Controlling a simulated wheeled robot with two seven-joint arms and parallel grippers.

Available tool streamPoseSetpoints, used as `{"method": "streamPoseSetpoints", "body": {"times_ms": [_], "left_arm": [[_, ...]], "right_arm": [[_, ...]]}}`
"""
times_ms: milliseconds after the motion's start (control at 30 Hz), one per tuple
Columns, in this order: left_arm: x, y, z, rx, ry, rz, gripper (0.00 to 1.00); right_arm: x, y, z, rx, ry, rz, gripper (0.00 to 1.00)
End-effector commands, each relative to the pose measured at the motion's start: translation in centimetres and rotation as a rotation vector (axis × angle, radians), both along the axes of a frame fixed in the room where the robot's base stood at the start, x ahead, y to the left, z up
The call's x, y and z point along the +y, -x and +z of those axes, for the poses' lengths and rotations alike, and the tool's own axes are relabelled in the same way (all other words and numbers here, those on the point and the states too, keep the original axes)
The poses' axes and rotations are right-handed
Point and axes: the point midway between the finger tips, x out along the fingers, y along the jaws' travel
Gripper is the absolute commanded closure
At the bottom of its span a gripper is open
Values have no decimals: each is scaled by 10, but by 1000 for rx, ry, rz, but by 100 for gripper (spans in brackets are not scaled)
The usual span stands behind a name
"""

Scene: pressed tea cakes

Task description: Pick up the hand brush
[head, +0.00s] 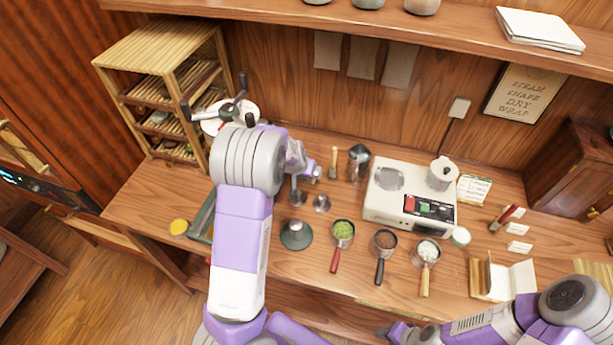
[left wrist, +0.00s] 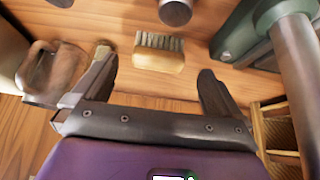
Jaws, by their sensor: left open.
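The hand brush (left wrist: 158,60), a pale wooden block with a row of grey bristles, lies on the wooden surface in the left wrist view. My left gripper (left wrist: 155,72) is open and empty, its dark fingers spread to either side of the brush's position in that view, apart from it. In the head view I cannot clearly make out the brush; my left arm (head: 240,240) covers part of the counter, and its fingers are not clear there. My right gripper (head: 387,332) is low at the bottom edge of the head view, its jaws too small to read.
A metal cylinder (left wrist: 175,10) stands just beyond the brush, and a green machine (left wrist: 238,38) is at its right. A blurred brown object (left wrist: 52,72) is at the left. A bamboo rack (head: 160,40), a white appliance (head: 400,205) and several scoops crowd the counter.

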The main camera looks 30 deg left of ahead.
Motion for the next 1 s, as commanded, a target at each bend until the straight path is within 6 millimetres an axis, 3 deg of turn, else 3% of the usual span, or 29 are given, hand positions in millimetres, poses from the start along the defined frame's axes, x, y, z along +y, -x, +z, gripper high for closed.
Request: {"method": "streamPoseSetpoints", "body": {"times_ms": [333,667,1000], "left_arm": [[7,-29,-39,0,-1,-2,0],[6,-32,-43,-1,0,-3,2],[7,-32,-43,-1,0,-3,51]], "right_arm": [[0,0,-11,0,0,0,57],[0,0,-11,0,0,0,57],[0,0,-11,0,0,0,57]]}}
